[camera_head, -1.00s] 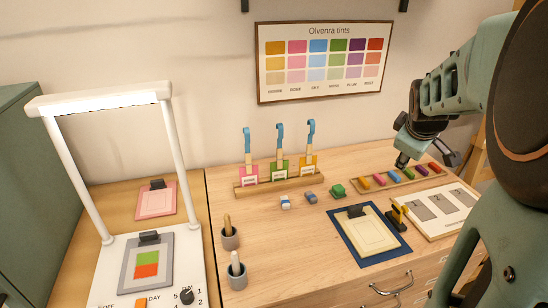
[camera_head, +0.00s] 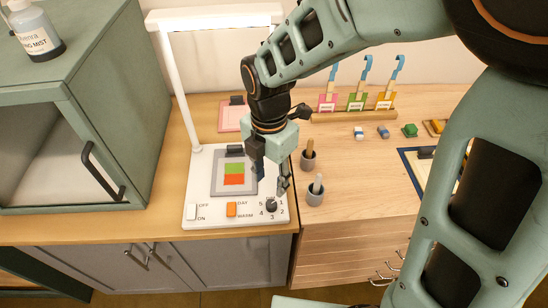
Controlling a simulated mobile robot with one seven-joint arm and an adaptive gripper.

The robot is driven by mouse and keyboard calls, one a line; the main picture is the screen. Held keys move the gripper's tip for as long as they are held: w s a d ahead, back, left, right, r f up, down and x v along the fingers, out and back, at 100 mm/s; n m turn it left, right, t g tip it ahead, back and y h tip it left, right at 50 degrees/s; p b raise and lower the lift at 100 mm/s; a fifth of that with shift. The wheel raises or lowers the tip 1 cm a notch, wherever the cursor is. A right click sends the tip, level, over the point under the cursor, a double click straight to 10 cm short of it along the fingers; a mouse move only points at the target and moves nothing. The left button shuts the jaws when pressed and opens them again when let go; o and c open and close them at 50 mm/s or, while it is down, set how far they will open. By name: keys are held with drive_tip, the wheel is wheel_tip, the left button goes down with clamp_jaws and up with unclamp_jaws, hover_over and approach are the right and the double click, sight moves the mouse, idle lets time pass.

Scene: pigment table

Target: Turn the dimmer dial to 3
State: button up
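The dimmer dial (camera_head: 271,206) is a small dark knob at the front right corner of the white lamp base (camera_head: 204,174). Numbers are printed around it; its pointer is too small to read. My gripper (camera_head: 272,182) is just above and behind the dial in the picture, pointing down, with its fingers apart and nothing seen between them. It appears clear of the dial, though the exact gap cannot be told. My gripper hides part of the lamp base behind the dial.
Left of the dial are an orange day/warm switch (camera_head: 231,209) and a white on/off switch (camera_head: 192,212). Grey pots with sticks stand close on the right, one at the front (camera_head: 315,193) and one behind (camera_head: 307,161). A green cabinet (camera_head: 100,100) stands at left.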

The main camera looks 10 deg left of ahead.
sight(271, 204)
wheel_tip(271, 204, down, 10)
drive_tip(key=shift+f, duration=0.15)
idle(0.3)
clamp_jaws()
